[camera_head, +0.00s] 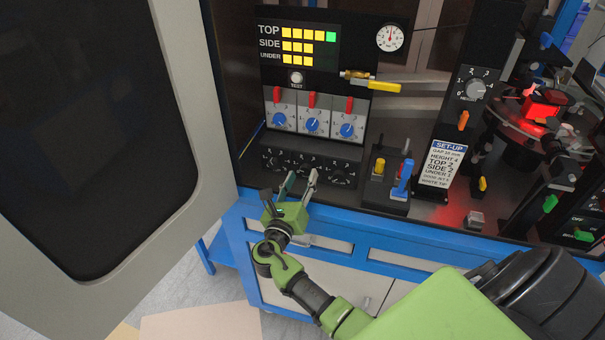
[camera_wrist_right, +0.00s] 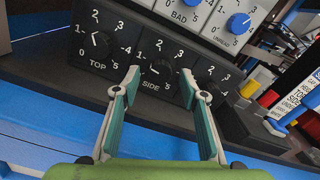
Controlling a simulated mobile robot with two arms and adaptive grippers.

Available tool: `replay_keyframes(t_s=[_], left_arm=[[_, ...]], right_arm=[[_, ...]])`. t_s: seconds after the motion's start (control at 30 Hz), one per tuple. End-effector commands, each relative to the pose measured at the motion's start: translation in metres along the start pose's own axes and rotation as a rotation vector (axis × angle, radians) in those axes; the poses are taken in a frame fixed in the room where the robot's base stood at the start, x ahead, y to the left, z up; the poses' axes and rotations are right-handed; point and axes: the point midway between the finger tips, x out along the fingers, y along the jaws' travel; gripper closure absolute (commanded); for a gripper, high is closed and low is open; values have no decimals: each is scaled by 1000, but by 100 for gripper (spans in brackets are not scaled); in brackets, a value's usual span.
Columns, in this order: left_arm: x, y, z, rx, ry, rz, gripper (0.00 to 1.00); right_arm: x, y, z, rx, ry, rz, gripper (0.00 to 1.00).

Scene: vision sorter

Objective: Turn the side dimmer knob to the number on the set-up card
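The black side dimmer knob (camera_wrist_right: 160,71) is the middle of three on a sloping black panel, above the word SIDE. Its white mark seems to point up and left, but the exact number is unclear. My right gripper (camera_wrist_right: 160,76) is open, with one finger on each side of this knob; I cannot tell whether they touch it. In the head view my right gripper (camera_head: 301,178) is at the panel's front and partly covers the middle knob. The set-up card (camera_head: 443,165) stands to the right; its small SIDE line seems to read 2. My left gripper is not in view.
The TOP knob (camera_wrist_right: 98,45) and the third knob (camera_wrist_right: 206,90) flank the fingers closely. Blue knobs (camera_head: 312,124) and red switches sit above. A display (camera_head: 297,46) shows lit squares. A lever box (camera_head: 385,184) stands right; a grey door (camera_head: 185,100) is left.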

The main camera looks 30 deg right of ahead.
Motion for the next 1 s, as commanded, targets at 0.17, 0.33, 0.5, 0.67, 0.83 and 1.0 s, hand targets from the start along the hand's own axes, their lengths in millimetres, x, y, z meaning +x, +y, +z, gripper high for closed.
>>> replay_keyframes(t_s=[0.17,0.33,0.5,0.67,0.83,1.0], left_arm=[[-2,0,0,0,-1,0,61],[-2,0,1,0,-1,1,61],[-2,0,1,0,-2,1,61],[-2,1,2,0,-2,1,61],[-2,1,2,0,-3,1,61],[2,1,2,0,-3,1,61]], right_arm=[[12,-1,0,1,1,-1,61],[13,0,-1,2,1,-1,61],[13,0,-1,1,1,-1,76],[12,0,-1,1,1,0,99],[12,0,-1,7,1,0,99],[12,0,-2,48,1,0,99]])
